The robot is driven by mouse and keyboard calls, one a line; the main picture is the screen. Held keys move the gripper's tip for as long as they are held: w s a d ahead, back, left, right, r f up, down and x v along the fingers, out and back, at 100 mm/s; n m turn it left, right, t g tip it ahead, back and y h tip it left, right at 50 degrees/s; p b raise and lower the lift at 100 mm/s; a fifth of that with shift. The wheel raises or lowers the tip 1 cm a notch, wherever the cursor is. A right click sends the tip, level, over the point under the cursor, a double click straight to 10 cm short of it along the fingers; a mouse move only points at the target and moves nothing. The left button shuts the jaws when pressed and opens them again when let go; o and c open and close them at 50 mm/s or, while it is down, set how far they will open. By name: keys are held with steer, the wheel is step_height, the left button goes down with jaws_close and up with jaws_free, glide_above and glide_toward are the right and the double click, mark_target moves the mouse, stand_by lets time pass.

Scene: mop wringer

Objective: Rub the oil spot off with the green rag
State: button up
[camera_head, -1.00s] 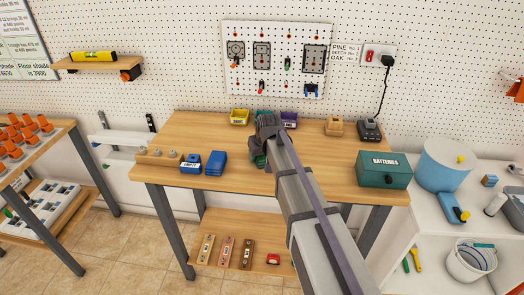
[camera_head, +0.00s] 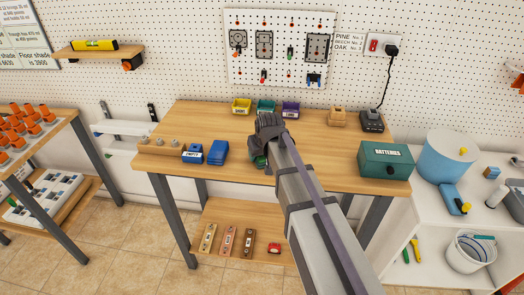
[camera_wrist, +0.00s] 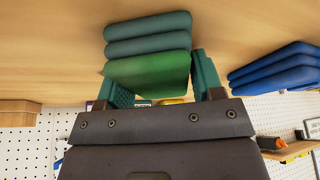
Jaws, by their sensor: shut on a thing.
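In the wrist view, the green rag (camera_wrist: 150,72) is a folded bundle, bright green on its near layer and darker teal on the others. My gripper (camera_wrist: 153,74) is shut on it, with a teal finger at each side. In the head view, my gripper (camera_head: 268,145) is over the middle of the wooden workbench (camera_head: 315,150), and a bit of green shows below it. My arm hides most of the rag there. I cannot make out the oil spot in either view. I cannot tell whether the rag touches the bench top.
A blue folded stack (camera_head: 218,150) and a blue bin (camera_head: 192,154) stand left of my gripper. Yellow (camera_head: 241,106), teal (camera_head: 266,106) and purple (camera_head: 290,109) bins stand behind it. A green batteries box (camera_head: 385,160) stands at the right. Bench between is mostly clear.

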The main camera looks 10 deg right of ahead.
steer(key=shift+s+d, duration=0.35)
steer(key=shift+d, duration=0.4)
steer(key=shift+w+d, duration=0.15)
steer(key=shift+w, duration=0.55)
steer(key=shift+w+d, duration=0.5)
steer(key=shift+w, duration=1)
steer(key=shift+w+d, duration=0.5)
steer(key=shift+w, duration=1)
steer(key=shift+w+d, duration=0.5)
steer(key=shift+w, duration=1)
steer(key=shift+s+d+r, duration=0.1)
steer(key=shift+s+d, duration=0.25)
steer(key=shift+d, duration=0.4)
steer(key=shift+s+a, duration=0.2)
steer(key=shift+s, duration=0.45)
steer(key=shift+s+a, duration=0.2)
steer(key=shift+s, duration=0.4)
steer(key=shift+s+a, duration=0.25)
steer(key=shift+s, duration=0.45)
steer(key=shift+s+a, duration=0.2)
steer(key=shift+s, duration=0.45)
steer(key=shift+s+a+f, duration=0.1)
steer(key=shift+s+a, duration=0.1)
steer(key=shift+s, duration=0.45)
steer(key=shift+s+a+f, duration=0.1)
steer(key=shift+s+a, duration=0.1)
steer(key=shift+s, duration=0.45)
